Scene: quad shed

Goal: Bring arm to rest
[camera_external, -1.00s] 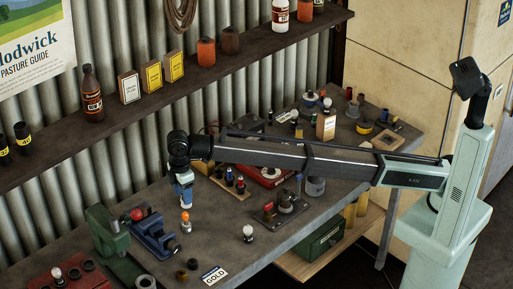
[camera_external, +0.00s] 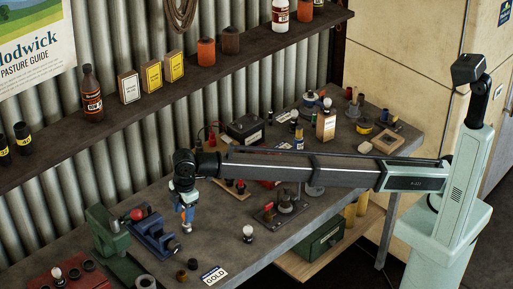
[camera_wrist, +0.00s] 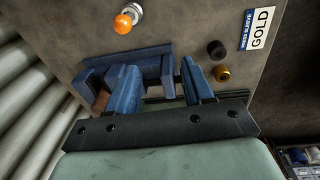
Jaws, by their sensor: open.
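My gripper (camera_external: 185,221) hangs from the end of my arm over the front left part of the bench (camera_external: 215,250). In the wrist view its two blue fingers (camera_wrist: 158,85) stand apart with nothing held between them. An orange bulb (camera_wrist: 127,19) in a pale metal base stands apart from the fingers, near the top of the wrist view.
A blue vise (camera_external: 152,238) with a red ball stands left of my gripper. A white bulb (camera_external: 248,233) stands to the right. A GOLD label (camera_external: 214,275) and two small sleeves (camera_external: 188,270) lie in front. The shelf (camera_external: 120,110) runs along the corrugated wall behind.

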